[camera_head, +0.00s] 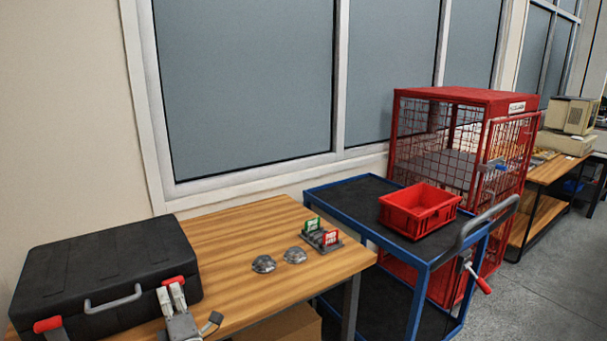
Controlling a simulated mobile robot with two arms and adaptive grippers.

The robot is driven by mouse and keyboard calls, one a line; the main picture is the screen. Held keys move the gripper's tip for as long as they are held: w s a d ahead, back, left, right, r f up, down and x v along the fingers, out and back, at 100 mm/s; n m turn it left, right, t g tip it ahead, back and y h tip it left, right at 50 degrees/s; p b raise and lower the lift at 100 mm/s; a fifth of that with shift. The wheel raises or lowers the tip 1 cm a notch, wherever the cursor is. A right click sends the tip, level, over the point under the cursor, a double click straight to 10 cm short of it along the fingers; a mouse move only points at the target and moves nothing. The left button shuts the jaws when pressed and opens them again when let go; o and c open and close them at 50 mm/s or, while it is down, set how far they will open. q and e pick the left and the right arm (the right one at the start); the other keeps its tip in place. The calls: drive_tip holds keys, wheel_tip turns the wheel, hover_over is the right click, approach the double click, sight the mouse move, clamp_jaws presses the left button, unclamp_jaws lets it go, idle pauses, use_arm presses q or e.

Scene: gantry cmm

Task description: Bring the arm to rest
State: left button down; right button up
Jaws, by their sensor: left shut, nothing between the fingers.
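My left gripper (172,294) is at the lower left, in front of the black case (105,265) near its right red latch. Its two pale fingers point up and lie close together. They are shut with nothing between them. Whether the fingertips touch the latch, I cannot tell. The case is closed and lies on the wooden table (235,240). My right gripper is not in view.
Two grey metal parts (264,264) and a small holder with green and red items (322,238) sit on the table. A blue cart (345,192) carries a red bin (418,212). A red mesh cage (465,97) stands behind it, its door ajar.

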use_arm(q)
drive_tip(key=s+d+f+m+g+h, duration=0.2)
drive_tip(key=s+d+f+m+h, duration=0.2)
drive_tip(key=s+d+m+h, duration=0.5)
drive_tip(key=s+d+f+m+g+h, duration=0.1)
drive_tip(key=s+d+f+m+h, duration=0.5)
drive_tip(key=m, duration=0.6)
drive_tip(key=s+a+f+m+g+y, duration=0.1)
drive_tip(key=s+f+m+g, duration=0.15)
drive_tip(key=s, duration=0.55)
drive_tip(key=s+a+f+m+g+y, duration=0.15)
drive_tip(key=s+g, duration=0.25)
drive_tip(key=s, duration=0.4)
drive_tip(key=s+a+f+m+g+y, duration=0.1)
drive_tip(key=s+a+f+m+g, duration=0.2)
drive_tip(key=s, duration=0.5)
wheel_tip(320, 180, down, 24)
drive_tip(key=s+d+f+n+g, duration=0.1)
drive_tip(key=s+g, duration=0.1)
drive_tip(key=s+a+f+g, duration=0.1)
drive_tip(key=s+a+f, duration=0.1)
drive_tip(key=s+f, duration=1.5)
drive_tip(key=shift+a+g, duration=0.35)
